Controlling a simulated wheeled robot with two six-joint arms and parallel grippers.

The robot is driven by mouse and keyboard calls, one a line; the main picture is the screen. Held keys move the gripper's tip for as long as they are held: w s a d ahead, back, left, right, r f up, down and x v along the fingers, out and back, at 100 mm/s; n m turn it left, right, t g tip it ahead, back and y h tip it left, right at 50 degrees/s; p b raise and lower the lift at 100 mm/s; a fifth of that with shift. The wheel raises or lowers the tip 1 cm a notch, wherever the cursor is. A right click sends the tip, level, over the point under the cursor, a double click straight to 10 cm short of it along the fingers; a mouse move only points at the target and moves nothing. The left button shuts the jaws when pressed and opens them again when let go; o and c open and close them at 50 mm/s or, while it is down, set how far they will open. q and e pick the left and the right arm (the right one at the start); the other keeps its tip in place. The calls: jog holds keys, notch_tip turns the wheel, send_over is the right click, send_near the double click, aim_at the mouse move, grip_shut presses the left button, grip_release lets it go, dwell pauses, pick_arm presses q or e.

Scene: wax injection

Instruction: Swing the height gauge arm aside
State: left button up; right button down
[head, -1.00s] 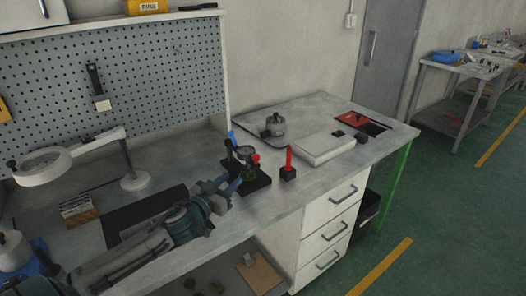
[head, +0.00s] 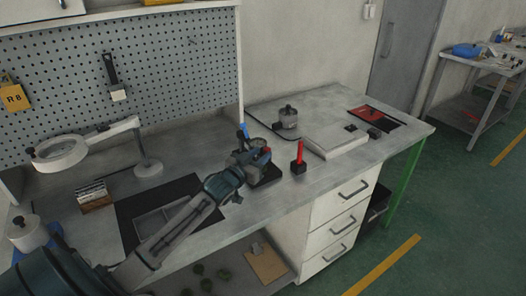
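The height gauge (head: 270,176) stands on the bench near its front edge, with a black base and small red and blue parts showing. My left gripper (head: 243,168) reaches in from the lower left and overlaps the gauge in the picture. It covers much of the gauge's dial and arm, so I cannot tell whether it touches them. Its fingers are hidden by its own body, and I cannot tell whether they are open or shut. My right gripper is not in view.
A red post on a black block (head: 299,161) stands just right of the gauge. A magnifier lamp (head: 62,152) stands at the left, before the pegboard (head: 170,70).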

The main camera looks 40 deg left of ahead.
pick_arm(q)
jog(key=shift+w, duration=1.05)
grip_shut()
jog(key=shift+d, duration=0.1)
